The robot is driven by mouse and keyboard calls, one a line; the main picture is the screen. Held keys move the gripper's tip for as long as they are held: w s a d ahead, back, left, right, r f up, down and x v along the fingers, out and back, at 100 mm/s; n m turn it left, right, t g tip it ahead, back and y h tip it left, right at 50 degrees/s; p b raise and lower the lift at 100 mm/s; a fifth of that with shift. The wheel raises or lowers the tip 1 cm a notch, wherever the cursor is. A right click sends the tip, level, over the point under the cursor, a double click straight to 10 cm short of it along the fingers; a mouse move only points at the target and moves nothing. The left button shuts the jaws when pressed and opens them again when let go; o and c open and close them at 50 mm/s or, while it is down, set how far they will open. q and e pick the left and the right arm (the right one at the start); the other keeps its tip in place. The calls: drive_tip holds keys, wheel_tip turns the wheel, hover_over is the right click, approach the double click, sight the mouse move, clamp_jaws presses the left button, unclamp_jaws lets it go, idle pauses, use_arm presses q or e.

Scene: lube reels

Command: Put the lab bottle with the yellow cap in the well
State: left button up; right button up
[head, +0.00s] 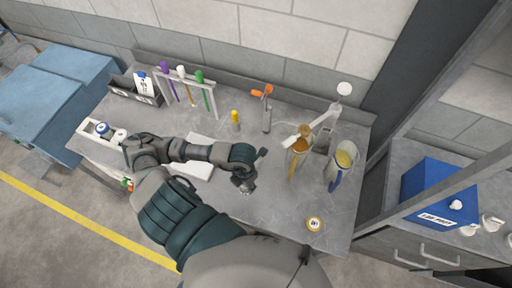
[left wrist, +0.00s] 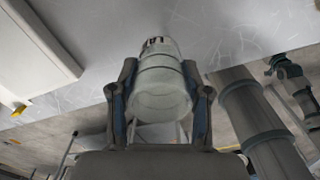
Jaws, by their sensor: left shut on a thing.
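My left gripper (head: 246,184) hangs low over the middle of the metal bench. In the left wrist view the gripper (left wrist: 160,105) is shut around a pale, see-through bottle (left wrist: 160,88), one finger on each side. Its cap colour cannot be made out. A small upright thing with a yellow top (head: 235,116) stands on the bench behind the gripper, apart from it. A white holder (head: 88,128) at the bench's left end holds a blue-topped and a white-topped container; whether it has the well is not clear. My right gripper is not in view.
The front middle is clear.

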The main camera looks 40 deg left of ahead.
use_arm(q)
drive_tip(key=w+a+b, duration=0.2)
drive_tip(key=w+b, duration=0.1)
drive_tip(key=w, duration=0.1)
drive_tip(key=w+a+f+b, duration=0.1)
drive_tip(key=w+a+b, duration=0.1)
drive_tip(key=w, duration=0.2)
drive_tip(key=w+a+b, duration=0.2)
drive_tip(key=w+b, duration=0.1)
drive_tip(key=w, duration=0.2)
drive_tip(key=shift+a+f+b, duration=0.15)
drive_tip(key=shift+f+b, duration=0.05)
drive_tip(key=shift+b, duration=0.15)
drive_tip(key=shift+w+a+f, duration=0.1)
drive_tip(key=shift+w, duration=0.1)
drive_tip(key=shift+f, duration=0.25)
wheel_tip(320, 180, down, 2)
drive_tip(key=shift+a+f, duration=0.15)
drive_tip(key=shift+f, duration=0.05)
drive_tip(key=shift+a+f, duration=0.15)
drive_tip(key=shift+f, duration=0.25)
drive_tip(key=o, duration=0.9)
drive_tip(key=shift+o, duration=0.4)
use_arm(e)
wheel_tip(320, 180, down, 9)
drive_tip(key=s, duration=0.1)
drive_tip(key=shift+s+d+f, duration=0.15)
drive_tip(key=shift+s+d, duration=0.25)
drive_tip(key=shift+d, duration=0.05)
